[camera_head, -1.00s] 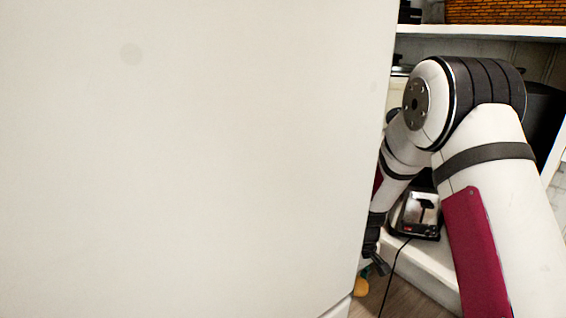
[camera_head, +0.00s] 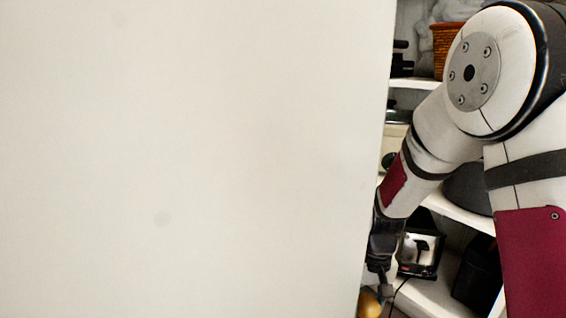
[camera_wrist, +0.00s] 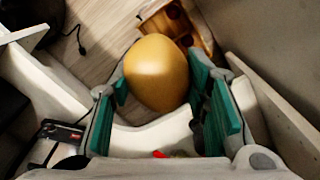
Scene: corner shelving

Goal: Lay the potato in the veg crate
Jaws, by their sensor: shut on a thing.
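The potato (camera_wrist: 157,70) is a smooth, golden-brown oval. My gripper (camera_wrist: 160,88) is shut on it, with green pads at its left and right sides, and holds it above the wood floor. In the head view the potato (camera_head: 370,303) shows partly below my gripper (camera_head: 381,287), close to the edge of a white panel. A brown wooden container (camera_wrist: 170,17), seemingly the veg crate, lies beyond the potato at the top of the wrist view. The potato and a finger hide part of it, so its contents are unclear.
A large white panel (camera_head: 190,150) blocks most of the head view. White corner shelves (camera_head: 455,213) stand behind my arm, with a shiny toaster (camera_head: 420,252) and a wicker basket (camera_head: 447,48). A dark cable (camera_wrist: 75,40) trails over the floor (camera_wrist: 105,50).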

